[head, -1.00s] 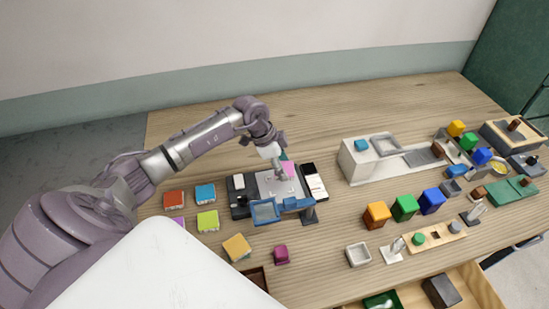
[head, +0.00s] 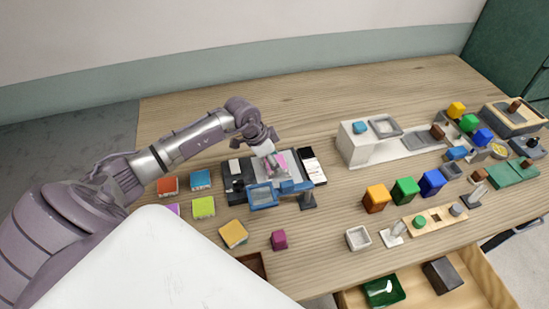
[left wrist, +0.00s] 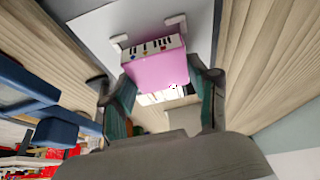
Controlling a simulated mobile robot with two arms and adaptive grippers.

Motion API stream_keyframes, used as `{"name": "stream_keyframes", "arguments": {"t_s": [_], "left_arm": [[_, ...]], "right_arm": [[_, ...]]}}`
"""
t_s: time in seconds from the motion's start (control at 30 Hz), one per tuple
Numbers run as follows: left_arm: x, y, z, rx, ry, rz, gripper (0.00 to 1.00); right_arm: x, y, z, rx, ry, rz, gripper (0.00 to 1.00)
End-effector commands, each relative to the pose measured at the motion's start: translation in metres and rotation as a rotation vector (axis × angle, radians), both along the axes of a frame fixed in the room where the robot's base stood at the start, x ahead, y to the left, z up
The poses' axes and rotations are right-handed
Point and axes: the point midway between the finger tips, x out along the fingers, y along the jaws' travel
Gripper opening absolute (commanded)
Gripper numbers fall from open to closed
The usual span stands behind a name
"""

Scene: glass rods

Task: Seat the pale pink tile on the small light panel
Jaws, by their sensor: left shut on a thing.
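The pale pink tile (head: 281,159) is in my left gripper (head: 271,161), over the grey plate of a dark-based device in the head view. In the left wrist view the pink tile (left wrist: 160,69) sits between the two fingers of my left gripper (left wrist: 163,92); one edge has a black-and-white strip with coloured dots. A pale grey plate (left wrist: 105,22) with two small light clips lies beyond it. I take this plate (head: 262,163) to be the small light panel, but cannot be sure. Whether the tile touches it is unclear. My right gripper is not in view.
A blue frame (head: 263,196) stands at the device's front, and a black-and-white panel (head: 313,167) at its right. Red (head: 167,187), blue (head: 201,180), green (head: 204,207) and yellow (head: 233,233) tiles lie to the left. The table behind is clear.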

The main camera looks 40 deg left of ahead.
Motion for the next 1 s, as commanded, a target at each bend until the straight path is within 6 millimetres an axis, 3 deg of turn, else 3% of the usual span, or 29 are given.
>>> {"name": "stream_keyframes", "arguments": {"t_s": [0.17, 0.47, 0.5, 0.63, 0.67, 1.0], "left_arm": [[0.0002, -0.0004, -0.0109, -0.001, -0.001, 0.000, 0.13], [0.0001, -0.0003, -0.0119, 0.000, -0.001, -0.001, 0.13], [0.0002, -0.0004, -0.0119, 0.000, -0.001, -0.001, 0.63], [0.0002, -0.0003, -0.0119, -0.001, -0.001, 0.000, 0.85], [0.0002, -0.0003, -0.0119, 0.000, -0.001, -0.001, 0.89], [-0.0005, 0.0005, -0.0111, 0.001, 0.001, 0.000, 0.89]], "right_arm": [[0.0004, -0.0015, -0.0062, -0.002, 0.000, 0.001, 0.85], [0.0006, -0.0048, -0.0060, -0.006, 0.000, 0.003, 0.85], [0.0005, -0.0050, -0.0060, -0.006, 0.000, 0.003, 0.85], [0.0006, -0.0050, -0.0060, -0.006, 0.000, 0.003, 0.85], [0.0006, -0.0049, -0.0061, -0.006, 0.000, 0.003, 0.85], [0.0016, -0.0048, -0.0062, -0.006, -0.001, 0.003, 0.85]]}}
